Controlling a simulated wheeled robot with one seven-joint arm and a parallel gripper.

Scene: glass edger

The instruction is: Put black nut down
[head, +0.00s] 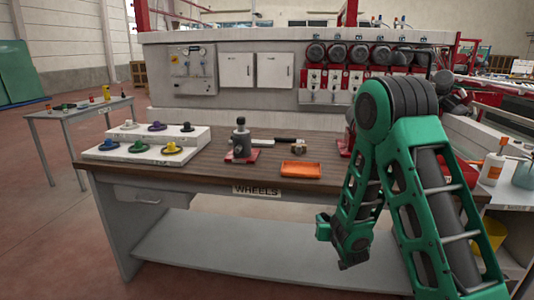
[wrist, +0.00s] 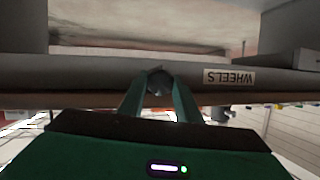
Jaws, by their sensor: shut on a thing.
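My gripper (wrist: 159,76) is shut on the black nut (wrist: 160,84), a dark round piece between the tips of its two green fingers in the wrist view. In the head view my green arm bends down at the right, in front of the workbench (head: 217,173) marked WHEELS. The hand hangs low beside the bench's front edge, and the nut cannot be made out there. In the wrist view, the bench's front edge with its label (wrist: 229,77) lies beyond the fingers, upside down.
On the benchtop stand an orange tray (head: 300,169), a grey spindle (head: 241,139) on a red base, a small brown round part (head: 298,149) and a white stepped rack (head: 120,153) with several coloured wheels. Bare wood shows between the rack and the tray.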

